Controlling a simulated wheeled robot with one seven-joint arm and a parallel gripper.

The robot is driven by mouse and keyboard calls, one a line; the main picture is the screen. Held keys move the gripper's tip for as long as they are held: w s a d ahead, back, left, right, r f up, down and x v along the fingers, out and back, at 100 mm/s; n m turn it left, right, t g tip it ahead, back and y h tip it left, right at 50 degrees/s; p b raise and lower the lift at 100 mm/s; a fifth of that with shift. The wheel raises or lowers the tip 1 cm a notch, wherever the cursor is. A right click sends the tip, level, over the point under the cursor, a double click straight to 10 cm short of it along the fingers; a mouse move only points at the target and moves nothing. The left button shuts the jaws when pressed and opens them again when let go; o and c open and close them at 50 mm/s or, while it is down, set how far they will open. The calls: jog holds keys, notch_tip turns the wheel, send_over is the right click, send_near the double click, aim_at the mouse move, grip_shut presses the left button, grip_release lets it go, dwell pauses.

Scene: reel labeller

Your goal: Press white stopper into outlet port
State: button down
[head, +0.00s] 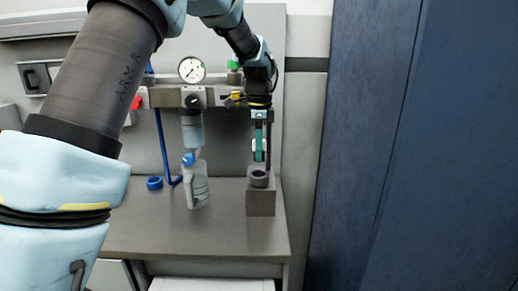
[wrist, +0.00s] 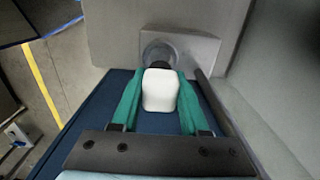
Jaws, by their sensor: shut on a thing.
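The white stopper (wrist: 160,92) is between the green fingers of my gripper (wrist: 160,80) in the wrist view, with a finger along each side. In the head view my gripper (head: 259,150) points down, with a bit of the white stopper (head: 258,147) showing between its fingers. The outlet port appears to be the dark grey ring (head: 259,178) on top of a grey block (head: 260,203), just below the fingertips. In the wrist view the block (wrist: 205,52) lies beyond the stopper, which partly hides the round port (wrist: 155,50). A small gap seems to separate fingertips and ring.
A pressure gauge (head: 192,69) and a rail with fittings stand behind. A clear bottle (head: 196,185) and a blue ring (head: 154,183) are to the left. A thin dark post rises close beside the block. A blue panel (head: 400,150) stands at the right.

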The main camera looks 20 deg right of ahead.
jog(key=shift+f, duration=0.15)
jog(key=shift+f+b, duration=1.25)
jog(key=shift+f, duration=1.25)
jog(key=shift+r, duration=0.1)
jog(key=shift+w+r+p, duration=0.15)
jog(key=shift+r+p, duration=0.15)
jog(key=shift+p, duration=0.25)
jog(key=shift+f, duration=0.25)
jog(key=shift+f, duration=0.15)
jog(key=shift+a+r, duration=0.1)
jog(key=shift+r, duration=0.3)
